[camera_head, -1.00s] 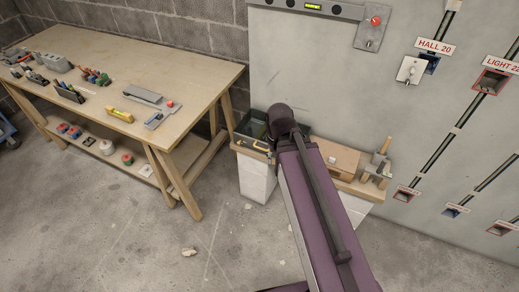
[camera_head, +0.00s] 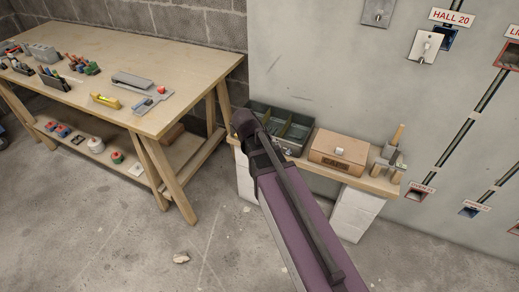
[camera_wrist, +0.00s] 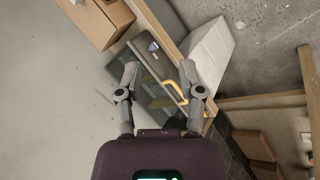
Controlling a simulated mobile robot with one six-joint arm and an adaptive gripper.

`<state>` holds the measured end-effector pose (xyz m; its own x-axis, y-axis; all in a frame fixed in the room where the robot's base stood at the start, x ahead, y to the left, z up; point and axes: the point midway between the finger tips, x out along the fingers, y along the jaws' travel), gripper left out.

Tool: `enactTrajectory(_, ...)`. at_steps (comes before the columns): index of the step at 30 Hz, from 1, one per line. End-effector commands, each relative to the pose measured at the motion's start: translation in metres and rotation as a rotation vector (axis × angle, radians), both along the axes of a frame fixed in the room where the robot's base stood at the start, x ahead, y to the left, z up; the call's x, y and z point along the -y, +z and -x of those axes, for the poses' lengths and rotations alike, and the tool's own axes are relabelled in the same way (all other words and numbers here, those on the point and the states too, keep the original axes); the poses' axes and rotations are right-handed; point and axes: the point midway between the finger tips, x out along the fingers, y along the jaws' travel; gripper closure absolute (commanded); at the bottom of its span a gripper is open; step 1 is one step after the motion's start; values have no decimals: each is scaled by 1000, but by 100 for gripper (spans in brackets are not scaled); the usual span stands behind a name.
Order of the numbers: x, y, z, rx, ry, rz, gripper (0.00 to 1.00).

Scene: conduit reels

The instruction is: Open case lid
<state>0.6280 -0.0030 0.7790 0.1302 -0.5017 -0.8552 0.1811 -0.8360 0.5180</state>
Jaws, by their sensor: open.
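The case (camera_head: 297,128) is a dark green box with compartments, on the low wooden shelf against the grey panel. In the head view my arm covers its left front part.
White blocks (camera_head: 352,211) support the shelf (camera_head: 375,184). A workbench (camera_head: 185,65) with tools stands left. The floor between is mostly clear.

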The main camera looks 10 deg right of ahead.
Motion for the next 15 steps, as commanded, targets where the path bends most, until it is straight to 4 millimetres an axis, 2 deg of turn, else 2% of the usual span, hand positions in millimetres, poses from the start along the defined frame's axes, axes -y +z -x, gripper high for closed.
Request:
enactTrajectory(1, -4, -18, -9, 6, 16, 32, 50)
enactTrajectory(15, -31, -71, -62, 78, 148, 335, 50)
